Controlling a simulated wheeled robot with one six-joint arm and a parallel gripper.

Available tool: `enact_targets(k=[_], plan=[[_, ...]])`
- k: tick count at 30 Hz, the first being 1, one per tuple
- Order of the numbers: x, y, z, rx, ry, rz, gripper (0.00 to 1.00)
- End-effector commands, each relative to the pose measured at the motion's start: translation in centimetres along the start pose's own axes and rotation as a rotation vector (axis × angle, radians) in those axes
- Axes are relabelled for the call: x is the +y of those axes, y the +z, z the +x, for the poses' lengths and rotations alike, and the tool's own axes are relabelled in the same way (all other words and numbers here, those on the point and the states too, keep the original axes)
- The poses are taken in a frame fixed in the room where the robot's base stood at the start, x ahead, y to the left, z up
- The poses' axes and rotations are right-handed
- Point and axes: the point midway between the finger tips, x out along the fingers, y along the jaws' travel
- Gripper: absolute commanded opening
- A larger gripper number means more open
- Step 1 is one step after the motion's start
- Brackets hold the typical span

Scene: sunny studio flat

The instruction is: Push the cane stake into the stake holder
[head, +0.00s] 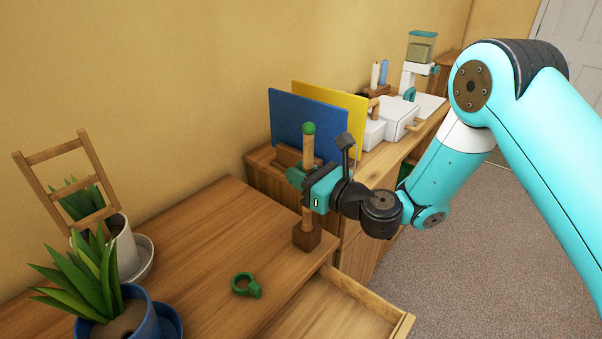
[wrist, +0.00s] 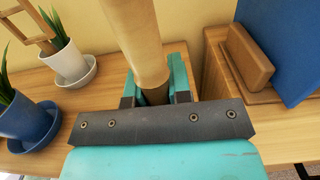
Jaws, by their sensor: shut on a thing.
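The cane stake (head: 308,152) is a tan rod with a green ball on top, standing about upright in the head view. My gripper (head: 303,182) is shut on it around its middle, reaching in from the right. The stake holder (head: 307,237) is a dark brown block on the table near its right edge. The stake's lower end meets the top of the block; how deep it sits inside cannot be told. In the wrist view the stake (wrist: 133,40) rises between the teal fingers, with a dark part below it, partly hidden.
A green ring-shaped clip (head: 246,285) lies on the table (head: 205,240). Potted plants in a blue pot (head: 144,320) and a white pot (head: 124,250) with a wooden trellis (head: 62,152) stand left. An open drawer (head: 340,305) juts out front right. Blue (head: 290,118) and yellow boards stand behind.

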Motion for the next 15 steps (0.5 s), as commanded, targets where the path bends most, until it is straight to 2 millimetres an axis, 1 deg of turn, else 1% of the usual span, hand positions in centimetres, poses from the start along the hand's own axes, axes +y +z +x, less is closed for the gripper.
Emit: enact_targets(k=[1, 7, 8, 9, 11, 15], plan=[[0.05, -0.49, -0.08, 0.01, 0.0, -0.001, 0.0], [0.06, -0.61, -0.12, 0.012, 0.0, -0.001, 0.0], [0.06, -0.64, -0.12, 0.013, 0.0, -0.001, 0.26], [0.06, -0.62, -0.12, 0.013, 0.0, -0.001, 0.35], [0.05, -0.55, -0.11, 0.011, 0.0, -0.001, 0.48], [0.03, -0.42, -0.08, 0.008, 0.0, 0.0, 0.48]])
